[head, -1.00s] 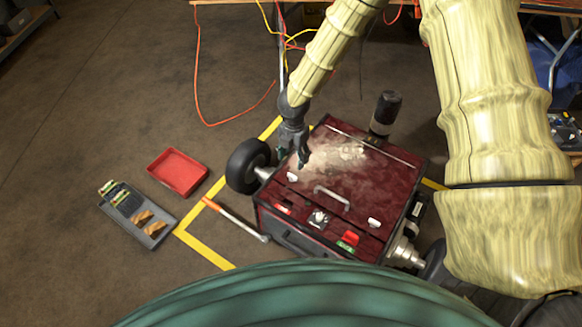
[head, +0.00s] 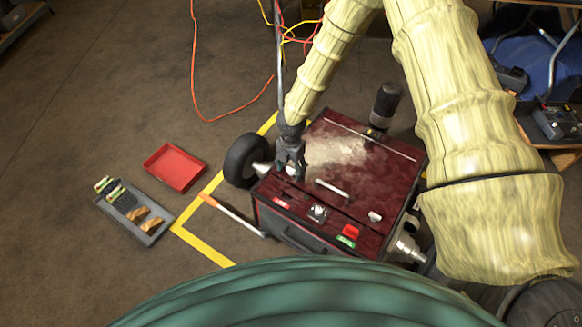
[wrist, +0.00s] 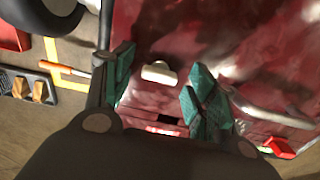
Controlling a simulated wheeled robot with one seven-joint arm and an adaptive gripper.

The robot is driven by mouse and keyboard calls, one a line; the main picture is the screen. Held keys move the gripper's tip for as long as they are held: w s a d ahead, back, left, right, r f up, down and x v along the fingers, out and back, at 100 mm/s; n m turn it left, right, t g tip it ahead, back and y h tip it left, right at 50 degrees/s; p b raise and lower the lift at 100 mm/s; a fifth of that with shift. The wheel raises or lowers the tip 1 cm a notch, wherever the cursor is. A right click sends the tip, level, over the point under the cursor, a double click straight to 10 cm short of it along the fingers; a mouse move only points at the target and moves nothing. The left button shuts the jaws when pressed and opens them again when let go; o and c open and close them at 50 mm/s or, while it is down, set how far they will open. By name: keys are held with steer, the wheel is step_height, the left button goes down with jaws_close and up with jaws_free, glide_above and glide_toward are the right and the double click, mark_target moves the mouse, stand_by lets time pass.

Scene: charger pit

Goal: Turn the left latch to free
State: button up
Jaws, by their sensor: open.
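The left latch (wrist: 159,73) is a small white knob on the dark red lid (head: 350,160) of the boxy machine. In the wrist view it lies crosswise between my two teal fingertips, with a gap on both sides and no visible contact. My gripper (head: 290,170) is open at the lid's left front corner and mostly hides this latch in the head view. In the wrist view my gripper (wrist: 161,82) has its fingers spread around the latch. The right latch (head: 375,217) is a similar white piece near the lid's right front.
A lid handle (head: 332,190) lies between the latches. Red and green blocks (head: 348,236) sit at the front. A black cylinder (head: 385,105) stands behind. A wheel (head: 244,160), an orange-handled bar (head: 232,214), a red tray (head: 175,167) and a grey tray (head: 133,213) are left.

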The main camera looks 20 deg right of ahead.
steer(key=c, duration=1)
steer(key=shift+r+m+p, duration=0.1)
steer(key=shift+m+p, duration=0.2)
steer(key=shift+p, duration=0.05)
steer(key=m+p, duration=0.2)
steer(key=shift+r+m, duration=0.1)
steer(key=shift+m, duration=0.2)
steer(key=m+p, duration=0.3)
steer(key=m, duration=0.2)
steer(key=shift+m+p, duration=0.3)
steer(key=shift+p, duration=0.1)
steer(key=m+p, duration=0.1)
steer(key=m, duration=0.3)
steer(key=shift+p, duration=0.4)
steer(key=shift+f+m+g+p, duration=0.15)
steer(key=shift+m+p, duration=0.15)
steer(key=shift+m, duration=0.95)
steer(key=shift+f+m+g+p, duration=0.15)
steer(key=shift+m+p, duration=0.15)
steer(key=shift+m, duration=0.95)
steer(key=shift+r, duration=0.1)
